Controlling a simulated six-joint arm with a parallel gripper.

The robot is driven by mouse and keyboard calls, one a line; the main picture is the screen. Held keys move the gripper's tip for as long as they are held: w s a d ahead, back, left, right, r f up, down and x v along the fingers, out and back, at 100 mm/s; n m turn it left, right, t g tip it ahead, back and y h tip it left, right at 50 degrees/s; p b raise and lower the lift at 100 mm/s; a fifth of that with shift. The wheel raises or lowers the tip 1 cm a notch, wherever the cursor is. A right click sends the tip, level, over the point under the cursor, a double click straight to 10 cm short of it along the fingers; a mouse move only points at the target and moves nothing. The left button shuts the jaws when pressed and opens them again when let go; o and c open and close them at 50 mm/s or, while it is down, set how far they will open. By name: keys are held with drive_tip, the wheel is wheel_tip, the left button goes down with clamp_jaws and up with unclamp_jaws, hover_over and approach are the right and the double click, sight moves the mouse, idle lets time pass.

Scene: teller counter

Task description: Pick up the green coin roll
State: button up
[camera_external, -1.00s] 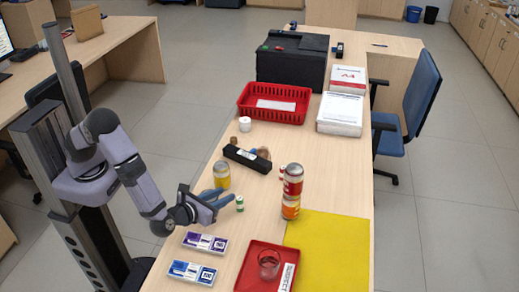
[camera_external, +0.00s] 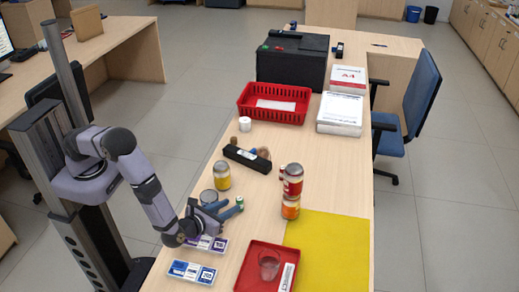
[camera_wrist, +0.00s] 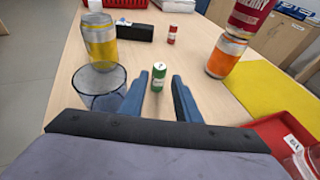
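The green coin roll (camera_external: 240,201) stands upright on the counter; it also shows in the wrist view (camera_wrist: 158,76). My gripper (camera_external: 233,206) is low over the counter, with its blue fingers spread and aimed at the roll. In the wrist view the roll stands between the fingertips, or just beyond them, with a gap visible on both sides. I cannot tell the exact depth. Nothing is held.
An empty glass (camera_wrist: 98,88) stands close to my left finger, with a yellow can (camera_wrist: 99,40) behind it. Stacked cans (camera_external: 291,190) stand to the right. A red roll (camera_wrist: 171,36) and a black box (camera_external: 246,158) are farther back. A red tray (camera_external: 250,262) is in front.

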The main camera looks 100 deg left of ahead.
sight(237, 201)
drive_tip(key=p+x, duration=0.1)
drive_tip(key=x, duration=0.3)
drive_tip(key=shift+r+p, duration=0.25)
drive_tip(key=shift+p, duration=0.15)
drive_tip(key=shift+w+a+f, duration=0.15)
drive_tip(key=shift+a+f, duration=0.1)
drive_tip(key=shift+a, duration=0.25)
drive_tip(key=shift+c, duration=0.6)
clamp_jaws()
